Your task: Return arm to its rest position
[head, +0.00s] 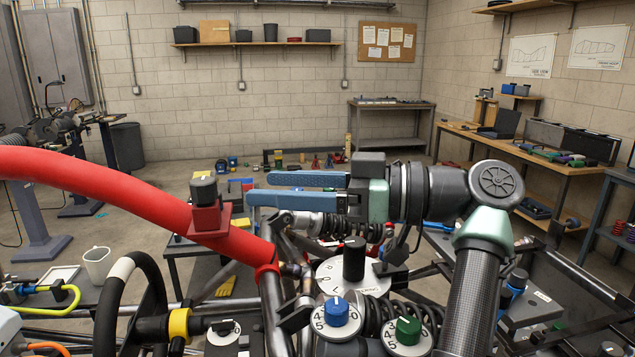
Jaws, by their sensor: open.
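My gripper (292,189) points left in the middle of the head view. Its two long blue fingers are apart, one above the other, with nothing between them. My arm (465,290) rises from the bottom right and bends at the top toward the gripper. The fingertips are just right of a red bracket with a dark cylinder (204,190) on a red padded tube (90,180). I cannot tell the depth gap between them. A dial plate with a black knob (353,258) stands below the gripper.
A blue-knob dial (335,312) and a green-knob dial (408,331) are at the front. A steering wheel (118,310) and a white mug (97,263) are at left. Chassis tubes crowd the area below the arm. Workbenches (540,150) line the right wall. The space above the gripper is free.

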